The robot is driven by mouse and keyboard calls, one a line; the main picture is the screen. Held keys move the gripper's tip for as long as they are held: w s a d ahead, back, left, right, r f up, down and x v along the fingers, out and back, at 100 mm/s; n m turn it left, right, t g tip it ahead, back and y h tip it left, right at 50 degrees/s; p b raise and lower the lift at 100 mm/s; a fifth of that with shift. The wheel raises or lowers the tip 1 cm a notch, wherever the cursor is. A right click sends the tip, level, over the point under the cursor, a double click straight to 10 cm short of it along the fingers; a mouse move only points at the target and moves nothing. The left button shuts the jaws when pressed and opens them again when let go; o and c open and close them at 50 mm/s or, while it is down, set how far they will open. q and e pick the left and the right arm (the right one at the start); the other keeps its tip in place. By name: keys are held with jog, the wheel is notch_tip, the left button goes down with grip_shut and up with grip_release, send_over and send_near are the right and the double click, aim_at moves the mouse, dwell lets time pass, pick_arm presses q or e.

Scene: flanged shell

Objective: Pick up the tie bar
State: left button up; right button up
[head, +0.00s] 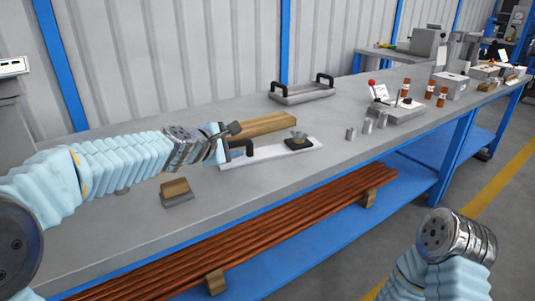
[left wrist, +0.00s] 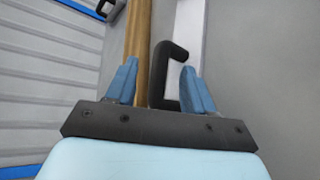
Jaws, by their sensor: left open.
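A long pale flat bar with a black handle, which looks like the tie bar (head: 262,153), lies on the grey bench. It also shows in the left wrist view (left wrist: 188,30). Its black handle (left wrist: 164,75) stands near its left end. My left gripper (head: 238,140) is open over this end. In the left wrist view, the handle shows between the two blue fingertips (left wrist: 160,80), nearer the right one. I cannot tell whether a finger touches it. My right wrist shows at lower right in the head view, but its gripper does not.
A wooden beam (head: 265,127) lies right behind the bar. A dark block with a small metal piece (head: 299,141) is at its right end. A small brown-topped block (head: 176,192) is in front. Bare bench lies at front left.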

pick_arm(q)
jog(key=x, duration=0.3)
jog(key=shift+a, duration=0.1)
jog(key=shift+s, duration=0.1)
grip_shut()
dwell(1.1)
